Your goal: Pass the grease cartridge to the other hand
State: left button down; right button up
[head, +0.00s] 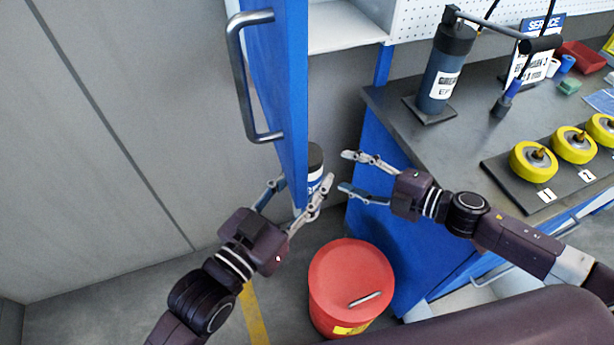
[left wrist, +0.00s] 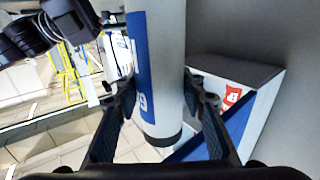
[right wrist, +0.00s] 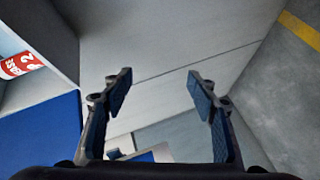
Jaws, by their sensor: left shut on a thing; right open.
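The grease cartridge (head: 316,164) is a pale cylinder with a blue label and a dark end. In the head view it is partly hidden behind a blue door panel. My left gripper (head: 299,187) is shut on it. The left wrist view shows the cartridge (left wrist: 160,60) between the two fingers, its dark end at the bottom. My right gripper (head: 346,171) is just right of the cartridge, open and apart from it. In the right wrist view the right gripper (right wrist: 160,83) has nothing between its fingers.
The blue door (head: 283,75) with a grey handle (head: 240,75) stands close to my left gripper. A red lidded bin (head: 350,285) is on the floor below. A grey-topped bench (head: 400,105) at the right holds a dark canister (head: 445,65) and yellow wheels (head: 533,160).

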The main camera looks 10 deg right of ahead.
jog(key=s+d+f+n+g+h, duration=0.1)
jog(key=s+d+f+n, duration=0.1)
jog(key=s+f, duration=0.4)
jog(key=s+d+f+n+g+h, duration=0.1)
jog(key=s+f+n, duration=0.4)
jog(key=f, duration=0.8)
jog(key=s+d+f+n+g, duration=0.3)
jog(key=s+f, duration=0.5)
jog(key=f, duration=0.1)
jog(key=shift+d+f+h, duration=0.25)
jog(key=shift+h, duration=0.15)
jog(key=s+d+f+n+g+h, duration=0.15)
jog(key=s+d+f, duration=0.35)
jog(key=s+f, duration=0.5)
notch_tip(320, 180, down, 8)
jog(key=s+d+m+t+h, duration=0.15)
jog(key=m+h, duration=0.35)
jog(key=m, duration=1.2)
jog(key=s+a+f+m+g, duration=0.2)
jog(key=s+a+f+m, duration=0.1)
jog(key=s+m, duration=0.3)
jog(key=s+a+f+m+g+h, duration=0.1)
jog(key=s+a+f+m+g, duration=0.2)
jog(key=s+a+m, duration=0.2)
jog(key=s+m, duration=0.2)
jog(key=m, duration=0.2)
jog(key=shift+a+f, duration=0.2)
jog(key=shift+a, duration=0.15)
